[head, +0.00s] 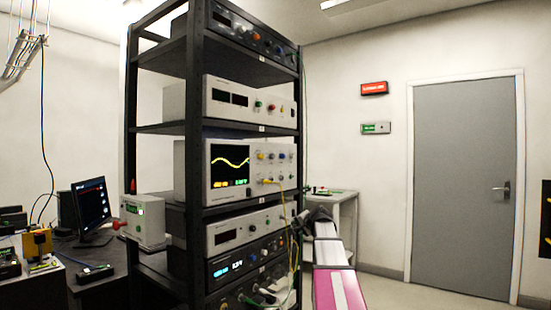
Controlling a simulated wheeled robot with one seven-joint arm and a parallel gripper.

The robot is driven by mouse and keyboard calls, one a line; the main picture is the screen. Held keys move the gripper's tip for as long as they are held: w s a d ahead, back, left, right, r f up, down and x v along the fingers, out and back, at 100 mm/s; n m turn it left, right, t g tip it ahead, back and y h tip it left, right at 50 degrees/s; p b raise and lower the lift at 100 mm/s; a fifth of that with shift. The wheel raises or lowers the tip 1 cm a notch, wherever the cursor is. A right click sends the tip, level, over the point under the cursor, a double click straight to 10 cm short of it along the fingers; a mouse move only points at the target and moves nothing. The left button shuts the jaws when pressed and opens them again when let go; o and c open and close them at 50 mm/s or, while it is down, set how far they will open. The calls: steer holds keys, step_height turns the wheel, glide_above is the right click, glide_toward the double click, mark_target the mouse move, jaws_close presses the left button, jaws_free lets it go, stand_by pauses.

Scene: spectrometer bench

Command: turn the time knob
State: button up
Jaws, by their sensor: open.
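The time knob cannot be singled out, because the labels are too small to read. An oscilloscope (229,188) with a yellow wave on its screen sits on a middle shelf of the black rack. Its front carries small coloured knobs or sockets (270,156) to the right of the screen, and a yellow cable is plugged in below them. My gripper (308,217) is a small dark shape at the end of my arm, right of the rack and lower than the oscilloscope. It is open, and its fingers are hard to make out. It seems apart from the knobs.
The rack (197,110) holds other instruments above and below the oscilloscope. Yellow and green cables hang along its right post. A small box (143,222) with a red knob sits at its left side. A monitor (91,208) stands on the left desk. The floor before the grey door (464,180) is clear.

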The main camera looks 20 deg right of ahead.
step_height(320, 180, up, 18)
steer(key=s+a+n+t+y, duration=0.1)
steer(key=s+a+n+y, duration=0.2)
steer(key=n, duration=0.8)
steer(key=n+y, duration=0.5)
steer(key=n, duration=0.5)
glide_toward(274, 156)
steer(key=shift+t, duration=0.3)
steer(key=x, duration=0.9)
steer(key=shift+a+f, duration=0.15)
steer(key=shift+f, duration=0.05)
jaws_close()
